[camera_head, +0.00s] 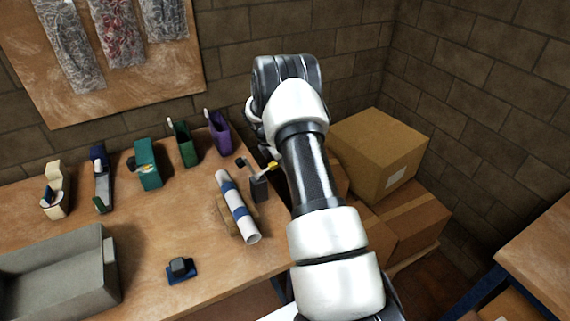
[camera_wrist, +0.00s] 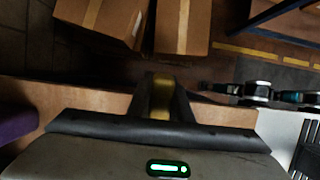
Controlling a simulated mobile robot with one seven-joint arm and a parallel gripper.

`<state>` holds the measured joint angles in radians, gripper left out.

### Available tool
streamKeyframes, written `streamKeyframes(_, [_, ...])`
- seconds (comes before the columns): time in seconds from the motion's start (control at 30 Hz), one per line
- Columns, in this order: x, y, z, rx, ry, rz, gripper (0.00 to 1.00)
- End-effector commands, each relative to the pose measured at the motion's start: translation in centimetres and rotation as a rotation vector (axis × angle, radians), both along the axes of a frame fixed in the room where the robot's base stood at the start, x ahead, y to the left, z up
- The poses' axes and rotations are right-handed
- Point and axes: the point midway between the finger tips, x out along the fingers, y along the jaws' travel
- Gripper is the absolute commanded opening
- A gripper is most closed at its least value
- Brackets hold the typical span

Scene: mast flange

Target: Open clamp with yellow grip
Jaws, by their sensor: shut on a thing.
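The clamp (camera_head: 259,188) is a small dark grey block near the right edge of the workbench. Its yellow grip (camera_head: 271,166) shows just above the block, beside my arm. In the wrist view, my gripper (camera_wrist: 161,84) has its two dark fingers closed around the yellow grip (camera_wrist: 161,103), which shows as a yellow strip between them. In the head view my arm hides most of the gripper. The clamp body is not clearly visible in the wrist view, and I cannot tell how far the clamp is open.
A white tube with blue bands (camera_head: 236,207) lies on a wooden block left of the clamp. Purple (camera_head: 220,134) and green (camera_head: 183,143) holders stand behind it. A grey tray (camera_head: 60,275) is at front left. Cardboard boxes (camera_head: 378,155) are stacked right of the bench.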

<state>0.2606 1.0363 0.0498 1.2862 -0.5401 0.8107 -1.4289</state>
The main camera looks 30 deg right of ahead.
Motion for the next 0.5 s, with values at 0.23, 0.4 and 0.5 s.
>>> streamKeyframes(0.23, [0.04, 0.18, -0.21, 0.013, -0.001, 0.000, 0.00])
streamKeyframes(0.4, [0.01, 0.18, -0.26, 0.013, 0.000, 0.000, 0.00])
streamKeyframes(0.5, [-0.01, 0.18, -0.27, 0.013, 0.000, 0.000, 0.29])
